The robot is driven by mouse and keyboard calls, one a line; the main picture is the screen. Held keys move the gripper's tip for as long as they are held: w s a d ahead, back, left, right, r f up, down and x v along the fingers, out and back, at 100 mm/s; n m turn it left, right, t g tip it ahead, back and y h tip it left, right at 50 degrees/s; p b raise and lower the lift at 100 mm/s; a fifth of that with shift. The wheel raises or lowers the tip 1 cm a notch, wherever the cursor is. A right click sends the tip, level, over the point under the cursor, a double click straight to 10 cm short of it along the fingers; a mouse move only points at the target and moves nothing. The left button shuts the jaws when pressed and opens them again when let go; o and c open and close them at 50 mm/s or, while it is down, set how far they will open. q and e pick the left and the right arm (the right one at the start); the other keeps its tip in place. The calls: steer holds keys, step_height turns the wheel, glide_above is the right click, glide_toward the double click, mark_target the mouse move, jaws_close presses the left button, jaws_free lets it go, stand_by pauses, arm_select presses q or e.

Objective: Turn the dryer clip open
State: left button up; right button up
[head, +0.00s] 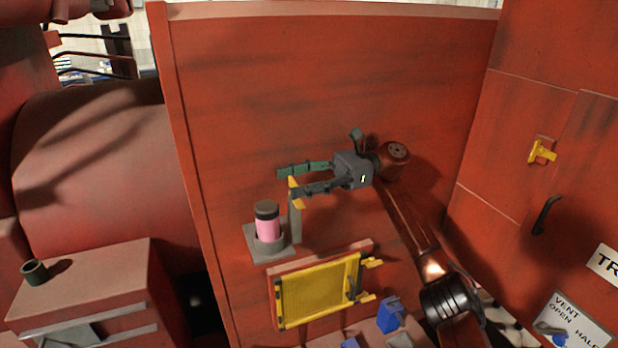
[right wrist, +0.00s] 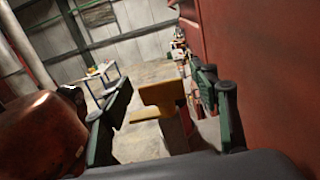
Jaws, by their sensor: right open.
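The dryer (head: 267,224) is a pink cylinder with a dark cap, upright on a grey bracket (head: 265,251) on the red panel. The clip is a small yellow piece (head: 295,193) at the top of a grey post beside it. My right gripper (head: 286,181) reaches in from the right, its fingers apart. In the head view, its lower finger partly covers the clip. In the right wrist view, the yellow clip (right wrist: 159,98) shows between the two open fingers. I cannot tell whether a finger touches it. My left gripper is not in view.
A yellow framed panel (head: 318,288) sits below the dryer. A blue part (head: 390,315) is at the lower right. A yellow latch (head: 541,151) and black handle (head: 546,214) are on the right wall. The red panel above my right gripper is bare.

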steer(key=v, duration=1.1)
steer(key=shift+d, duration=0.35)
steer(key=shift+a, duration=0.2)
